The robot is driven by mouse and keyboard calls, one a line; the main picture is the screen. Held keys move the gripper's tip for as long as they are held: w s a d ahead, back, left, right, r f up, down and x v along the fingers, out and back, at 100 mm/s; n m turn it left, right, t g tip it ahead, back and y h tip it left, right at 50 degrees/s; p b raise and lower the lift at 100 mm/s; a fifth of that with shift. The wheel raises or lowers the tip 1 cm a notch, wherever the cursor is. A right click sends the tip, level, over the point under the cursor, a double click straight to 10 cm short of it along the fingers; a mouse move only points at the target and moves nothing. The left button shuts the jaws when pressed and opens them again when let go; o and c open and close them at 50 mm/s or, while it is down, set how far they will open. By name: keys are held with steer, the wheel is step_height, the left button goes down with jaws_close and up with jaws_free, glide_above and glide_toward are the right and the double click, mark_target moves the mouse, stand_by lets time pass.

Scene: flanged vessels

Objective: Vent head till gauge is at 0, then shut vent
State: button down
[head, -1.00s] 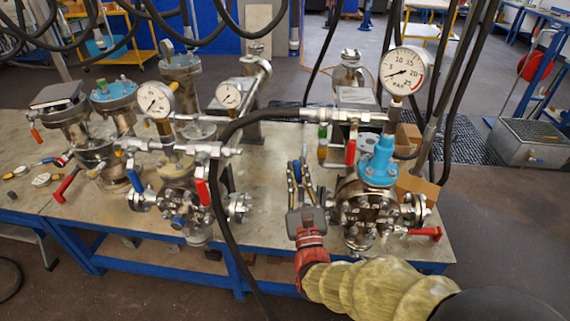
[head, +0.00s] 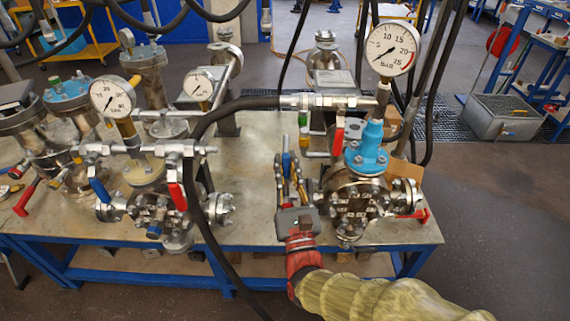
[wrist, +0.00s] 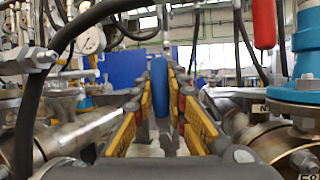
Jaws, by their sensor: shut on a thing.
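My gripper (head: 289,168) stands just left of the right-hand flanged vessel (head: 355,200). What the handle is fixed to is hidden. The large gauge (head: 390,48), marked in bar, stands above the right vessel; its needle points to the lower left, near the low end, but the exact reading is too small to tell. A red lever (head: 338,140) hangs down from the pipe beside the blue-topped valve (head: 367,148).
A second vessel (head: 155,210) with blue and red levers and a smaller gauge (head: 112,96) stands to the left. A black hose (head: 195,190) runs down in front of the bench, between the vessels. The bench front (head: 250,232) is bare.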

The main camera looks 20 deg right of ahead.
steer(key=c, duration=1.7)
jaws_free()
steer(key=shift+c, duration=0.2)
steer(key=v, duration=0.7)
steer(key=shift+s, duration=0.3)
steer(key=shift+f, duration=0.1)
